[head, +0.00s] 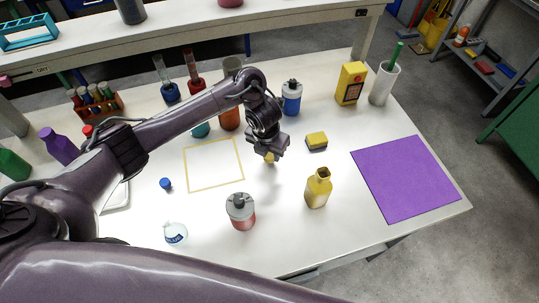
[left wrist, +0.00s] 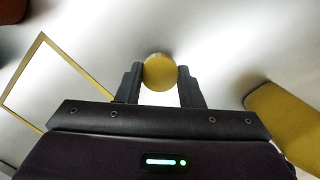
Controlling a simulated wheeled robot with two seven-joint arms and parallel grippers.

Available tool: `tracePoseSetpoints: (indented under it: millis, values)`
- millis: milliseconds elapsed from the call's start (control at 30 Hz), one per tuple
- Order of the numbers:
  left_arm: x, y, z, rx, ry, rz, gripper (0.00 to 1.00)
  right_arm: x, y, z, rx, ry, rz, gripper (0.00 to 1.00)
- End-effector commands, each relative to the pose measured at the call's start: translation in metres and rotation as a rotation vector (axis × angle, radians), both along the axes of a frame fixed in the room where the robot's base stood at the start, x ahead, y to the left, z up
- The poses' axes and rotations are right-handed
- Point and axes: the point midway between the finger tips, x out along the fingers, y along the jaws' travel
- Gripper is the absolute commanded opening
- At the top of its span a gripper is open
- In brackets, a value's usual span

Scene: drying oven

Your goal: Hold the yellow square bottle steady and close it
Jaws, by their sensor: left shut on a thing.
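The yellow square bottle (head: 318,187) stands upright on the white table, right of centre, with its neck open. Part of it shows at the right edge of the left wrist view (left wrist: 282,122). My left gripper (head: 268,151) is shut on a round yellow cap (head: 269,158), left of the bottle and apart from it. In the left wrist view the cap (left wrist: 159,72) sits between the two fingertips (left wrist: 160,82). The gap between cap and table is hard to judge. My right gripper is not in view.
A grey-capped red bottle (head: 240,211) stands left of the yellow bottle. A yellow-and-dark sponge (head: 316,141) lies behind it, and a purple mat (head: 405,178) lies to the right. A yellow outlined square (head: 213,164) is left of the gripper. Blue cap (head: 165,184) lies further left.

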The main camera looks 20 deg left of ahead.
Motion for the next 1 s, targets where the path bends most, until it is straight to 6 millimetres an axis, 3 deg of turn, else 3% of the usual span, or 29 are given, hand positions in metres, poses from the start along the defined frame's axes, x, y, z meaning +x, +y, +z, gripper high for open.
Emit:
tracePoseSetpoints:
  millis: [300,500,733,1000]
  values:
    - [0.003,0.001,0.1,0.004,-0.011,-0.003,0.13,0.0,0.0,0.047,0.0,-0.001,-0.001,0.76]
    - [0.002,0.001,0.143,0.001,-0.007,-0.001,0.13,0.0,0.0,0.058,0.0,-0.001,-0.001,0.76]
    - [0.001,0.0,0.17,-0.001,-0.003,0.001,0.13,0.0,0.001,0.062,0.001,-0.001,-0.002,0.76]
    - [0.0,0.0,0.176,-0.001,0.0,0.001,0.13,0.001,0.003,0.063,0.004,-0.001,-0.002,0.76]
